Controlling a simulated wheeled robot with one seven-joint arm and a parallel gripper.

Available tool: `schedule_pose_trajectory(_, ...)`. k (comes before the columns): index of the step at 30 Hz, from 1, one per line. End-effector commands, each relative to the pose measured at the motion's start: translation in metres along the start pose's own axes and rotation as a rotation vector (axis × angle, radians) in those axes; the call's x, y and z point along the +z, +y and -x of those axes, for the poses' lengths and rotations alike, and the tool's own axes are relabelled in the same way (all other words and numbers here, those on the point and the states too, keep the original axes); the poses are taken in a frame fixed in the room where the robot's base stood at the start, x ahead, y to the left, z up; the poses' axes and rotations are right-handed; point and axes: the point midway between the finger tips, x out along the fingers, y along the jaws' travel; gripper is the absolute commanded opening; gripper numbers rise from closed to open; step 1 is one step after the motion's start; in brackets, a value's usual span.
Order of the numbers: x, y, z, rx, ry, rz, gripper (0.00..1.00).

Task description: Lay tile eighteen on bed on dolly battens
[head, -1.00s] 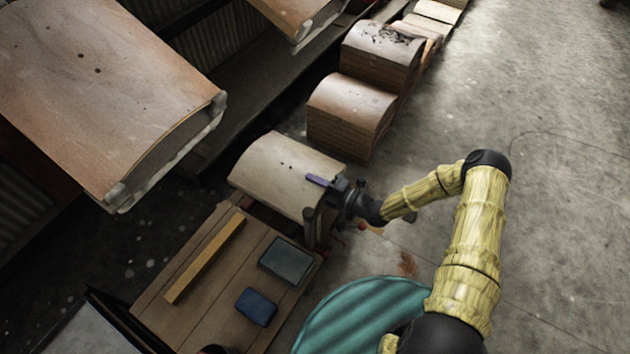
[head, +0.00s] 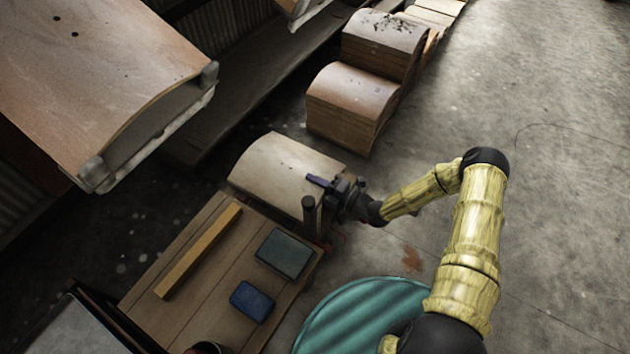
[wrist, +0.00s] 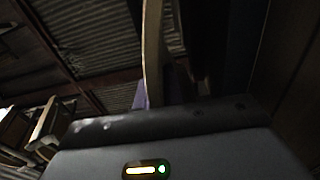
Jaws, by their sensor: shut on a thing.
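A pale tan, arched tile (head: 278,168) lies level in the head view, just beyond the wooden bench. My gripper (head: 322,183) is shut on its right-hand edge, with a purple-blue finger over the top face. I cannot tell whether the tile touches anything below.
A dark post (head: 308,212) stands close to the tile's near corner. The wooden bench (head: 205,300) holds a yellow bar (head: 200,250) and two blue-grey blocks. Arched tile stacks (head: 350,110) stand behind. A large tile (head: 110,80) hangs upper left. Floor at right is clear.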

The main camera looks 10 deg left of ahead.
Motion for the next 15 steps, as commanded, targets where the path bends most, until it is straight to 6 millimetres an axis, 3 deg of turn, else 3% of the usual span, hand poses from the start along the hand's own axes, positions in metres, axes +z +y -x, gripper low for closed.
schedule_pose_trajectory(15,0.0006,-0.0064,-0.0015,0.012,-0.001,0.002,0.00)
